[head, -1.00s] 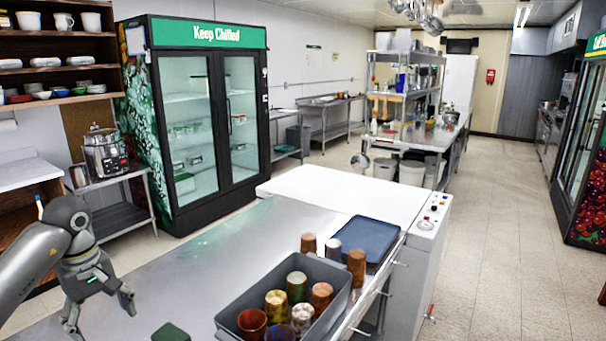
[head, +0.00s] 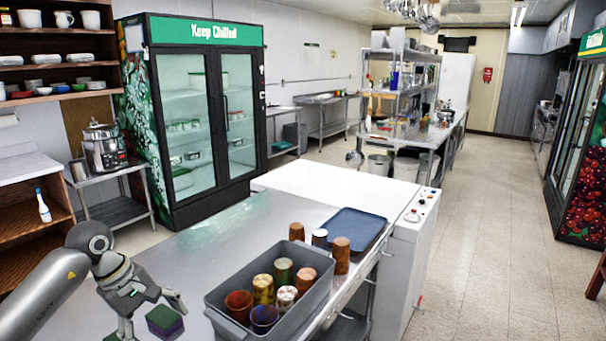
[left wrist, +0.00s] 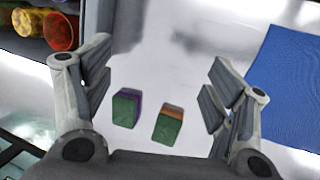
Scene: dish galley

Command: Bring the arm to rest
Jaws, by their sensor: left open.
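My left gripper (head: 150,316) is at the lower left of the head view, over the steel counter (head: 200,262). In the left wrist view its fingers (left wrist: 155,95) are spread wide with nothing between their tips. A green and purple sponge-like block (head: 165,322) shows beside the gripper in the head view. The left wrist view shows that block (left wrist: 126,108) and a second green and orange one (left wrist: 168,124) on the counter beyond the fingers, apart from each other. My right gripper is not in view.
A grey bin (head: 318,296) with several cups stands right of the gripper. More cups (head: 341,256) and a blue tray (head: 354,228) stand behind it. A blue flat thing (left wrist: 286,90) lies at the wrist view's right. The counter's middle is bare.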

